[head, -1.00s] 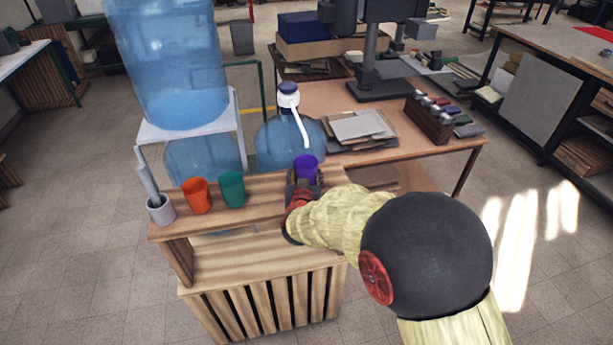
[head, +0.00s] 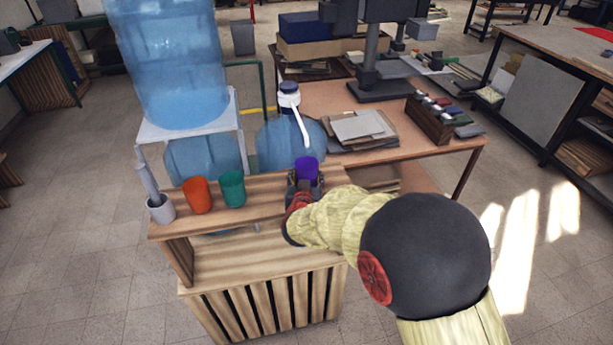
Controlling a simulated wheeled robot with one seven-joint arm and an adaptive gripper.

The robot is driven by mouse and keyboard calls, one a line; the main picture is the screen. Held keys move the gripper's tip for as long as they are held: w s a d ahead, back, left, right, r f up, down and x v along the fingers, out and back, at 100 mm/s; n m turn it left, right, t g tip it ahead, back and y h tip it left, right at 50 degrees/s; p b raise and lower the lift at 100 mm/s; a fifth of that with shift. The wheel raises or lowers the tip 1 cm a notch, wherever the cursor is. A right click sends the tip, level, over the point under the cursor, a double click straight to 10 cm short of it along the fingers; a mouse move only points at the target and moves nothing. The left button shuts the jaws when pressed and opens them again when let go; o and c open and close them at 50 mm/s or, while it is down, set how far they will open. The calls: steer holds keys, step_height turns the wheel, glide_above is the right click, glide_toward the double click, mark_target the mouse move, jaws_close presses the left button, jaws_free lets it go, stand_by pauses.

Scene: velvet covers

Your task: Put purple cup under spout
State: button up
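The purple cup (head: 307,167) stands upright on the right part of the upper wooden shelf (head: 265,194). The white spout (head: 301,127) of the pump on the blue water jug (head: 278,145) curves down, and its tip appears just above the cup's mouth. My gripper (head: 305,180) is at the near side of the cup. Its dark fingers are spread, one on each side of the cup, and look apart from it. The cup's lower part is partly hidden by the gripper.
An orange cup (head: 197,195) and a green cup (head: 232,188) stand to the left on the same shelf. A pale holder (head: 161,209) is at its left end. A large water bottle (head: 170,65) stands behind on a white stand. Papers (head: 360,128) lie on the table behind right.

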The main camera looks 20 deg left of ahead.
steer(key=shift+f, duration=0.1)
steer(key=o, duration=1.3)
steer(key=v, duration=1.2)
steer(key=s+d+r+g+y, duration=0.1)
steer(key=s+d+r+g, duration=0.1)
steer(key=d+r, duration=0.45)
steer(key=s+d+r+g, duration=0.2)
steer(key=s+d+r, duration=0.15)
steer(key=d, duration=0.65)
steer(key=s+d+m+g+h, duration=0.1)
steer(key=s+d, duration=0.6)
steer(key=s+d+m+g+h, duration=0.1)
steer(key=s+d+g+h, duration=0.1)
steer(key=s+d, duration=0.4)
steer(key=s+d+f+g+h, duration=0.1)
steer(key=s+d, duration=0.6)
steer(key=d, duration=0.1)
steer(key=shift+s+d+f+m+g+h, duration=0.1)
steer(key=shift+s+d+m+g+h, duration=0.2)
steer(key=shift+s+d+m, duration=0.1)
